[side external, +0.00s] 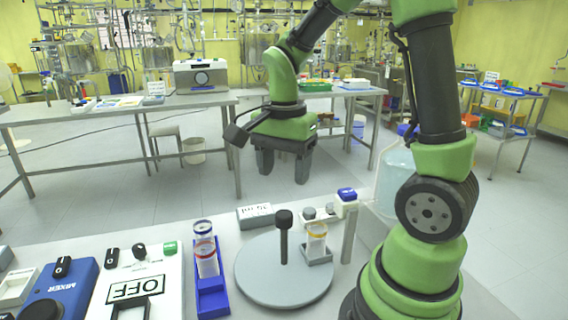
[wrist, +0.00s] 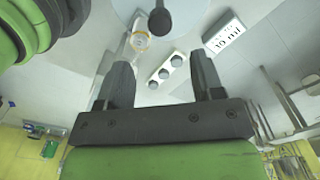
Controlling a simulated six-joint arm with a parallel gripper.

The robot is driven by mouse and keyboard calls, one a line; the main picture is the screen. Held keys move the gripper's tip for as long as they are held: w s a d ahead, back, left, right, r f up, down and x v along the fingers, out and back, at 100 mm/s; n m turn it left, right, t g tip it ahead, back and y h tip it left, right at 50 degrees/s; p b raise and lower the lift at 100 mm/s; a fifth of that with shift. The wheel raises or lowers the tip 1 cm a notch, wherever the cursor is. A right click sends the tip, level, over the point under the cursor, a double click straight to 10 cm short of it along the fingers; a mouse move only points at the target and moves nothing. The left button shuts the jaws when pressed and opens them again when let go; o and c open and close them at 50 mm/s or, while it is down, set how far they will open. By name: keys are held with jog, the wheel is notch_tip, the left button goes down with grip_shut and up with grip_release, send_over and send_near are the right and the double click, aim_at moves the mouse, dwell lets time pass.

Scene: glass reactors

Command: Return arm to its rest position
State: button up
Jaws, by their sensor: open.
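My gripper (side external: 283,168) is open and empty in the side view, pointing down in the air above the bench's back edge. Its two dark fingers are apart, and nothing shows between them but the floor behind. In the wrist view my gripper (wrist: 165,85) also shows both fingers spread, with a white strip with several round grey tops (wrist: 171,69) seen between and beyond them. My green arm is bent, with its base on the bench at the right.
On the bench are a grey round plate with a black-topped post (side external: 283,238), a vial in a holder (side external: 316,240), a blue rack with tubes (side external: 207,262), an OFF-labelled device (side external: 135,290) and a blue mixer (side external: 62,290). A large clear bottle (side external: 394,180) stands by my base. Air around the gripper is clear.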

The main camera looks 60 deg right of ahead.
jog(key=shift+r, duration=0.3)
jog(key=s+a+r+n+t+y, duration=0.2)
jog(key=s+a+r+n+t, duration=0.5)
jog(key=n, duration=0.7)
notch_tip(320, 180, up, 2)
jog(key=shift+s+a+r, duration=0.1)
jog(key=shift+s+a, duration=0.55)
jog(key=shift+a, duration=0.45)
